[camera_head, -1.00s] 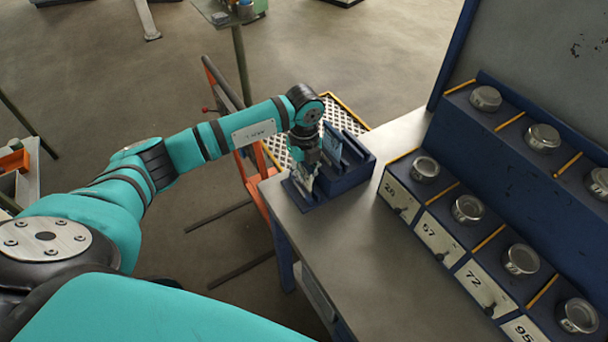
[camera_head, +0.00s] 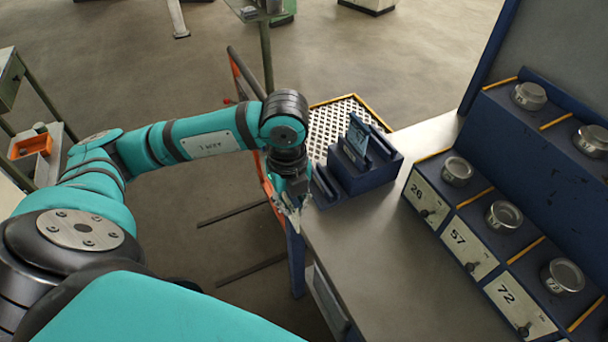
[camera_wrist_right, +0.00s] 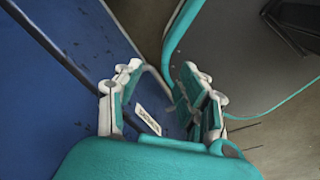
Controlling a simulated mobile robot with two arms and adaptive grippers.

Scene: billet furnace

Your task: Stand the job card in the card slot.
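A blue card (camera_head: 357,135), which looks like the job card, stands upright and slightly tilted in the raised rear part of a dark blue slotted block (camera_head: 372,179). The block sits at the far left corner of the bench, with a lower part at its left. My left gripper (camera_head: 291,208) points down at the bench's left edge, just left of the block and apart from the card. Its fingertips are small and pale, so their opening and any thin thing between them are unclear. My right gripper (camera_wrist_right: 165,108) shows spread, empty fingers in the right wrist view.
The grey bench top (camera_head: 385,240) is clear in front of the block. Numbered blue compartments (camera_head: 475,250) with round metal tins stand at the right. A perforated tray (camera_head: 330,122) with a yellow rim lies behind the block. A white label (camera_wrist_right: 148,120) shows beyond my right fingers.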

